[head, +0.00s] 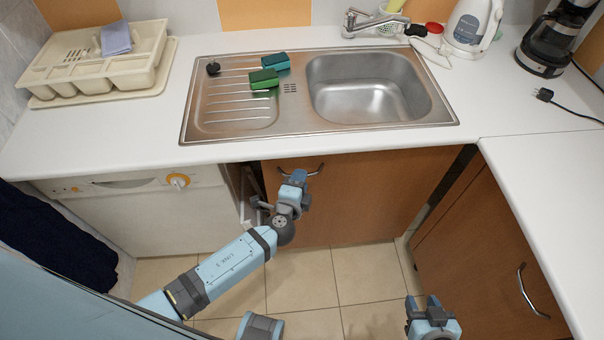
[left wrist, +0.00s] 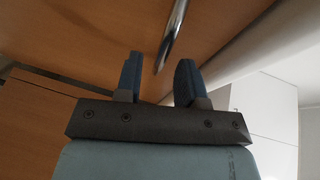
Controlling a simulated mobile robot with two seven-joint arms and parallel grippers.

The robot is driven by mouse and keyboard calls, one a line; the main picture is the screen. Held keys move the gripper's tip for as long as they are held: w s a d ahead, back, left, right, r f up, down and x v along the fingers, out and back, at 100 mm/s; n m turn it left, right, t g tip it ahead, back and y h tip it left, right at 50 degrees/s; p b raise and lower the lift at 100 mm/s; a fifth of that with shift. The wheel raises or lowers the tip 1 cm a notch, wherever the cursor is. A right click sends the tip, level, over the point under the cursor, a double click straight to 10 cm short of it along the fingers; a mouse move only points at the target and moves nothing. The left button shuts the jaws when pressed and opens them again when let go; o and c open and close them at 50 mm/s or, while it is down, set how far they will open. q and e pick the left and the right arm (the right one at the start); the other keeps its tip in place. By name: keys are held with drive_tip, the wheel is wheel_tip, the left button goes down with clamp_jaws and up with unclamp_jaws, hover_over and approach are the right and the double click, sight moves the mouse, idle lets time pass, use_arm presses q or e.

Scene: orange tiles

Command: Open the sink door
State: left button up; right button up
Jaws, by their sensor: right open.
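The sink door (head: 365,195) is a brown wooden panel under the sink, with a curved metal handle (head: 313,172) near its upper left corner. A dark gap runs along its left edge, and the door appears slightly ajar. My left gripper (head: 291,190) is in front of the door, just below the handle, and partly covers it. In the left wrist view its two blue fingers (left wrist: 158,80) are apart, and the handle (left wrist: 173,35) shows beyond and between them. I cannot tell whether they touch it. My right gripper (head: 424,303) is open and empty, low and right of the door.
The metal sink (head: 370,88) with sponges (head: 265,78) is set in the white counter above. A white dishwasher (head: 150,205) stands left of the door. Another brown cabinet (head: 490,260) with a handle stands at the right. The tiled floor (head: 310,280) before the door is clear.

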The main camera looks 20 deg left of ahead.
use_arm(q)
drive_tip(key=shift+w+f, duration=0.25)
drive_tip(key=shift+w, duration=0.95)
use_arm(e)
drive_tip(key=shift+r, duration=0.2)
use_arm(q)
clamp_jaws()
use_arm(e)
drive_tip(key=shift+a, duration=0.1)
